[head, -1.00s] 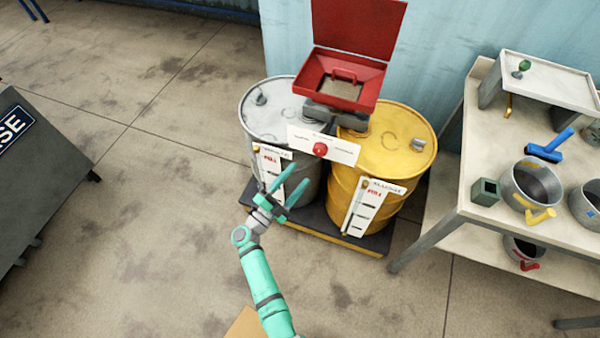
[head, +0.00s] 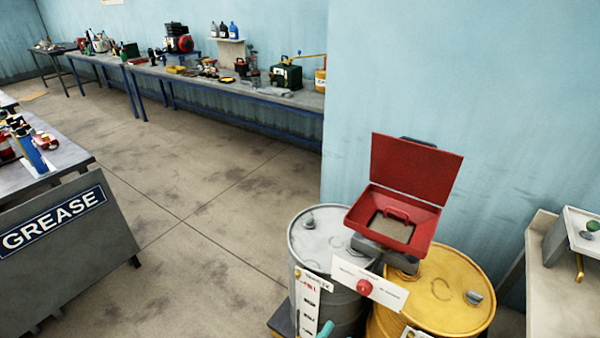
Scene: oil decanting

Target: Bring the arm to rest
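Of my gripper (head: 325,329), only one teal fingertip shows at the bottom edge of the head view. It is in front of the grey drum (head: 335,245); whether they touch cannot be told. The other finger and the rest of my arm are out of view, so I cannot tell whether the gripper is open or shut.
A yellow drum (head: 445,290) stands beside the grey one, with a red open-lidded funnel box (head: 425,220) above both. A table (head: 545,285) is at the right. A "GREASE" stand (head: 75,260) is at the left. Open floor (head: 200,270) lies between stand and drums.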

